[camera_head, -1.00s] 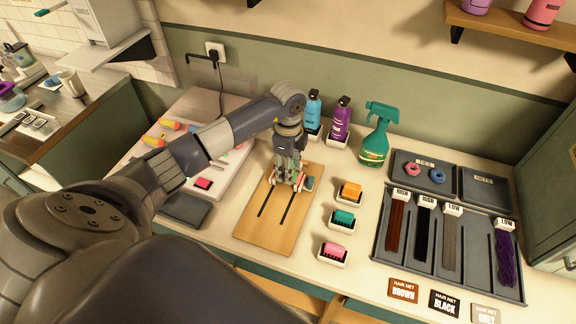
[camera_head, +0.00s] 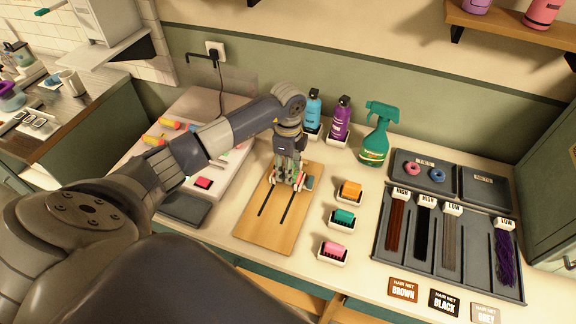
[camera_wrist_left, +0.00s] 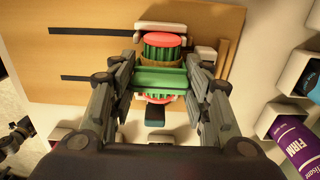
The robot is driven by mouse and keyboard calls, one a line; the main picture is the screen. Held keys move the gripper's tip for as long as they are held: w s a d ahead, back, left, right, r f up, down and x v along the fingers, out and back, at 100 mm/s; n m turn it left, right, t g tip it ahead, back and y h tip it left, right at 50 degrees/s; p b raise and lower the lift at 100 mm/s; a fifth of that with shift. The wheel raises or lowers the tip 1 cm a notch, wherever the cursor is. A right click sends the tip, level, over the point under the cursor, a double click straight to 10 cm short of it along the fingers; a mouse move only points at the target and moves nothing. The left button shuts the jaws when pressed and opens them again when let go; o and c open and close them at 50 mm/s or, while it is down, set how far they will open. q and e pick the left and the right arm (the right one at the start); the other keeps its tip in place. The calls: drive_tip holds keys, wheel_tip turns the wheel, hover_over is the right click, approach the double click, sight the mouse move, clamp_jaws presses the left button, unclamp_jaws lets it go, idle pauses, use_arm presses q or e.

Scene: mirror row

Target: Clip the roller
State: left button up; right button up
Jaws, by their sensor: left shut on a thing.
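A green ribbed roller (camera_wrist_left: 162,50) with red ends lies at the far end of the wooden board (camera_head: 265,222), with a brown band around it. In the wrist view a smooth green bar (camera_wrist_left: 160,79), which looks like the clip, lies across the roller between my fingers. My left gripper (camera_head: 287,183) is shut on this bar, pointing down over the board; it also shows in the wrist view (camera_wrist_left: 160,80). Whether the bar's prongs are seated around the roller is hidden. My right gripper is not in view.
Orange (camera_head: 349,192), teal (camera_head: 343,217) and pink (camera_head: 333,250) rollers sit in white holders right of the board. Blue (camera_head: 313,112) and purple (camera_head: 340,120) bottles and a green spray bottle (camera_head: 375,135) stand behind. A grey tray (camera_head: 480,240) with hair strands lies right.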

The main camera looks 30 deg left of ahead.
use_arm(q)
drive_tip(key=o, duration=1.2)
drive_tip(key=shift+r+p, duration=0.75)
drive_tip(key=shift+r, duration=0.2)
drive_tip(key=shift+r+p, duration=2.1)
drive_tip(key=shift+r, duration=0.5)
